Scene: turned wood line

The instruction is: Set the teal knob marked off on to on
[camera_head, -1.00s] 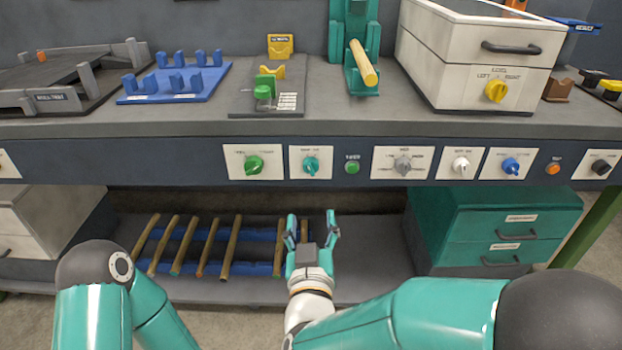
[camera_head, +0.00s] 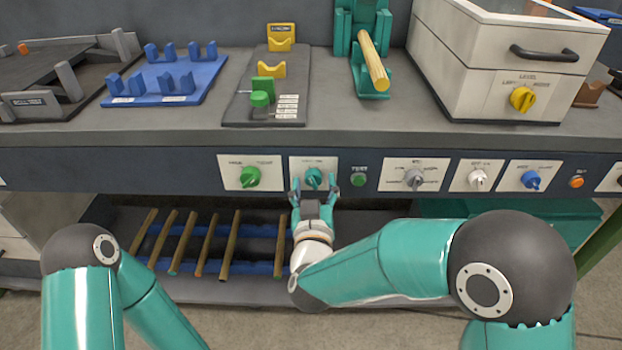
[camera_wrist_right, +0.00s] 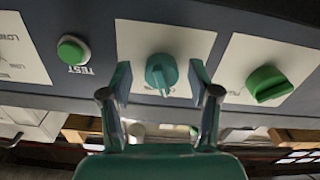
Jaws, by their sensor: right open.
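The teal knob (camera_head: 314,176) sits on a white plate on the dark front panel of the bench. In the right wrist view the teal knob (camera_wrist_right: 161,72) is in the middle of its plate, with its grip bar near vertical in the picture. Its marks are too small to read. My right gripper (camera_head: 315,190) is open in front of the knob. In the right wrist view its fingers (camera_wrist_right: 160,84) stand on either side of the knob, with a gap on each side. My left gripper is out of view; only part of that arm shows.
A green knob (camera_head: 250,177) is left of the teal one, and a green test button (camera_head: 359,180) is right of it. A grey knob (camera_head: 414,179) is further right. Below is a shelf with several wooden rods (camera_head: 207,245). The bench edge overhangs the panel.

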